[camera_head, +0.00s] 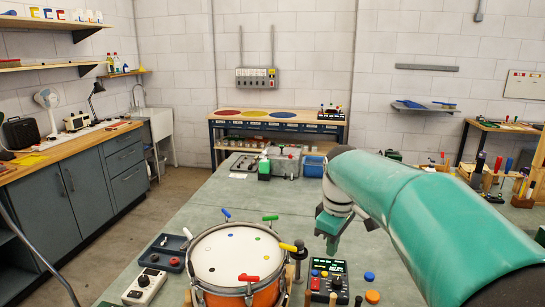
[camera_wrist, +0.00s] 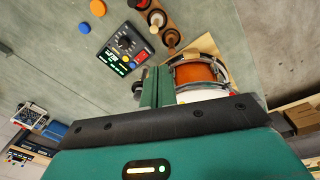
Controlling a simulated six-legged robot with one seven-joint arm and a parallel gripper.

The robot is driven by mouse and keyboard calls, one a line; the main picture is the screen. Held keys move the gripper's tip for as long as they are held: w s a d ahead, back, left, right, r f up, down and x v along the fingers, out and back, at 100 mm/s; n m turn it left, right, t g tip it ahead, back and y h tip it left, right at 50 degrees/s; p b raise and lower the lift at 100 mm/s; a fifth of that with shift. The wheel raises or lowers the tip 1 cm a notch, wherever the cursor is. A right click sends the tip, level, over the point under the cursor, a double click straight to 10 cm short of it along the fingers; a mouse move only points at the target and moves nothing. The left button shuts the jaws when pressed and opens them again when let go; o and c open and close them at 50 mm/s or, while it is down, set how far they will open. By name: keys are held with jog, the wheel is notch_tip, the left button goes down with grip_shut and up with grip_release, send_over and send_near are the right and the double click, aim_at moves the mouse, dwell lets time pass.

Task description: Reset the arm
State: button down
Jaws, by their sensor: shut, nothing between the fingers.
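My gripper (camera_head: 331,226) hangs at the end of my green arm, above the bench to the right of the drum (camera_head: 236,262). In the wrist view my gripper (camera_wrist: 157,80) shows as two green fingers pressed together, with nothing between them. The drum has a white head and an orange shell, with several coloured handles around its rim. Its orange side also shows in the wrist view (camera_wrist: 196,74), just right of the fingers. My arm hides part of the bench's right side.
A black control box (camera_head: 328,280) with a lit display stands right of the drum. A white box with a knob (camera_head: 145,287) and a dark tray (camera_head: 168,252) lie left. A grey vise-like block (camera_head: 284,161) stands at the far end. The bench's left middle is clear.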

jog(key=s+f+m+t, duration=0.1)
jog(key=s+m, duration=0.4)
jog(key=s, duration=0.7)
jog(key=s+d+f+m+t, duration=0.1)
jog(key=s+m+t, duration=0.2)
jog(key=s, duration=0.8)
jog(key=shift+s+d+f+m+t, duration=0.15)
jog(key=shift+s+f+m+t, duration=0.2)
jog(key=shift+m, duration=0.85)
